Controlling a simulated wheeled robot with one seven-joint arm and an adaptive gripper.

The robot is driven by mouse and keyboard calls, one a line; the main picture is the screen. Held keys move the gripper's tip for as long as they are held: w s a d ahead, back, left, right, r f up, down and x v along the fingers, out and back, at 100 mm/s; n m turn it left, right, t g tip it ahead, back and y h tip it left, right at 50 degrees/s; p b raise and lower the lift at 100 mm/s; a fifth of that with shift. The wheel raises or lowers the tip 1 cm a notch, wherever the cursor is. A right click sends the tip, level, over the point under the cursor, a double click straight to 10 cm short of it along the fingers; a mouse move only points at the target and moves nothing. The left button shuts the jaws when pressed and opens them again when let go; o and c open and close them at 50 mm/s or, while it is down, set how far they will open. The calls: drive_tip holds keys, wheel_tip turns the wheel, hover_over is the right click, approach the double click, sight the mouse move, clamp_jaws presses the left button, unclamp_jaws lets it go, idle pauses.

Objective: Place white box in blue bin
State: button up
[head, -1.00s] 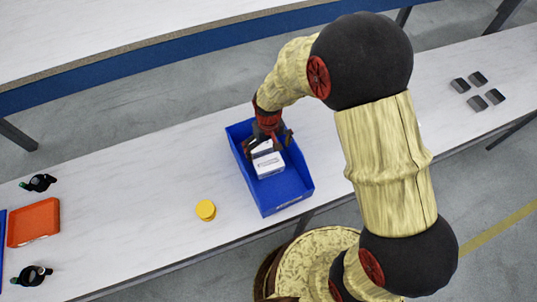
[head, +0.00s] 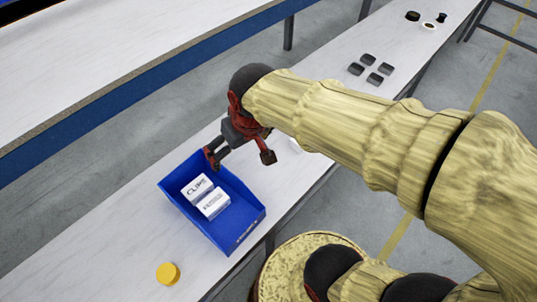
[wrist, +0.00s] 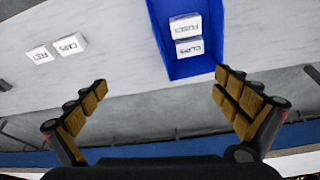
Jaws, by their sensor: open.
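The blue bin (head: 232,232) stands on the long white table. Two white boxes lie inside it side by side, one marked CLIPS (head: 197,189) and one beside it (head: 213,204), which reads FUSES in the wrist view (wrist: 185,27). My gripper (head: 240,156) is open and empty, above the bin's far right end. In the wrist view two more white boxes, one marked CAPS (wrist: 70,44) and one partly readable (wrist: 40,54), lie on the table outside the bin. In the head view my arm mostly hides that spot.
A yellow round object (head: 168,273) sits on the table near the bin. Several dark small trays (head: 371,69) stand farther along the table. A second table (head: 110,65) with a blue edge runs behind, across a floor gap.

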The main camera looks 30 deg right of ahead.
drive_tip(key=s+d+r+m+t, duration=0.1)
drive_tip(key=s+d+r, duration=0.2)
drive_tip(key=s, duration=0.5)
drive_tip(key=shift+s+r+t, duration=0.3)
drive_tip(key=shift+r, duration=0.6)
